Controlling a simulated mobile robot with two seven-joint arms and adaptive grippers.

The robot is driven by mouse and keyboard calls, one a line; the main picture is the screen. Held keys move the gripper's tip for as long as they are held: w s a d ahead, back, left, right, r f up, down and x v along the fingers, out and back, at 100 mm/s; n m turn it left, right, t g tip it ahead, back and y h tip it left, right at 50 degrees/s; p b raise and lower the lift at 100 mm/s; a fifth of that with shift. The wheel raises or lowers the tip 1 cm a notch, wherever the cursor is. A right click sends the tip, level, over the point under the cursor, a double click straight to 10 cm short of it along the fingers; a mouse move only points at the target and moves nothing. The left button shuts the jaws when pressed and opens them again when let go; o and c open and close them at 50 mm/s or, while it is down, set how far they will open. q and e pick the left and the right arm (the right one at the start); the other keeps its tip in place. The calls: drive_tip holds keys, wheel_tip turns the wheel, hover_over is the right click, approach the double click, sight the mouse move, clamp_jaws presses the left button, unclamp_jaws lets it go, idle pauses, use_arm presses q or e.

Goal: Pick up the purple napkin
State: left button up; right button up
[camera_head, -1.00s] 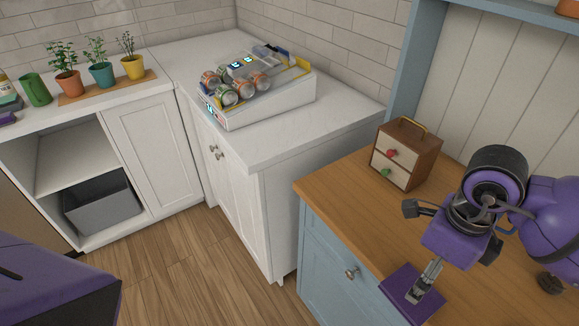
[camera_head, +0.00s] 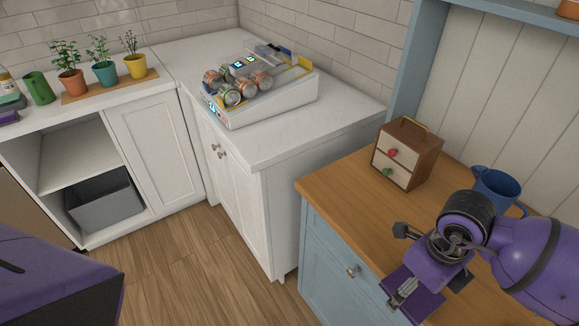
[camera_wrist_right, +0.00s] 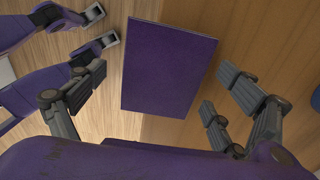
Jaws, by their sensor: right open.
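The purple napkin (camera_head: 428,304) is a flat rectangle at the front edge of the wooden countertop, partly hidden by my right gripper in the head view. In the right wrist view the napkin (camera_wrist_right: 168,65) shows almost whole, with part of it reaching past the counter edge over the floor. My right gripper (camera_head: 432,281) is open and empty above the napkin. In the right wrist view its fingers (camera_wrist_right: 163,92) stand apart, on either side of the napkin; contact cannot be told. My left gripper is not seen in the head view.
A small drawer box (camera_head: 408,153) and a blue mug (camera_head: 496,188) stand on the wooden countertop (camera_head: 345,200). A white counter (camera_head: 270,137) with a tray of cans (camera_head: 285,97) lies beyond. Potted plants (camera_head: 103,72) stand far left. The countertop's front left part is clear.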

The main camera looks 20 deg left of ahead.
drive_tip(key=c, duration=1.1)
drive_tip(key=shift+r, duration=0.15)
